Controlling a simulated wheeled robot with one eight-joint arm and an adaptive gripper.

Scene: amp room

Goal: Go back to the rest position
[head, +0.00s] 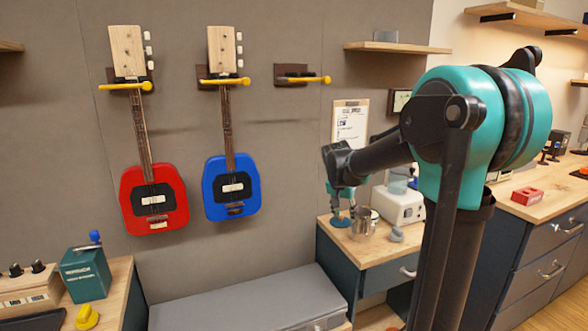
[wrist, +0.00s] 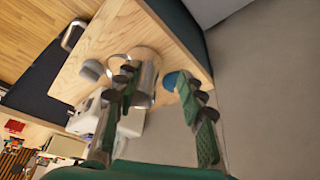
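My arm reaches left across the right half of the head view, with my gripper (head: 340,192) at its end, above the small wooden-topped cabinet. In the wrist view my gripper (wrist: 158,85) shows its two green fingers spread apart, with nothing held between them. A metal cup (head: 364,222) stands on the cabinet top just right of and below the gripper in the head view. The cup also shows beyond the fingers in the wrist view (wrist: 148,78), partly covered by the left finger.
The cabinet top (head: 366,250) also holds a white machine (head: 399,206) and a small grey item (head: 397,234). A red guitar (head: 153,199) and a blue guitar (head: 231,187) hang on yellow-tipped wall hooks. A long grey case (head: 240,305) lies below them.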

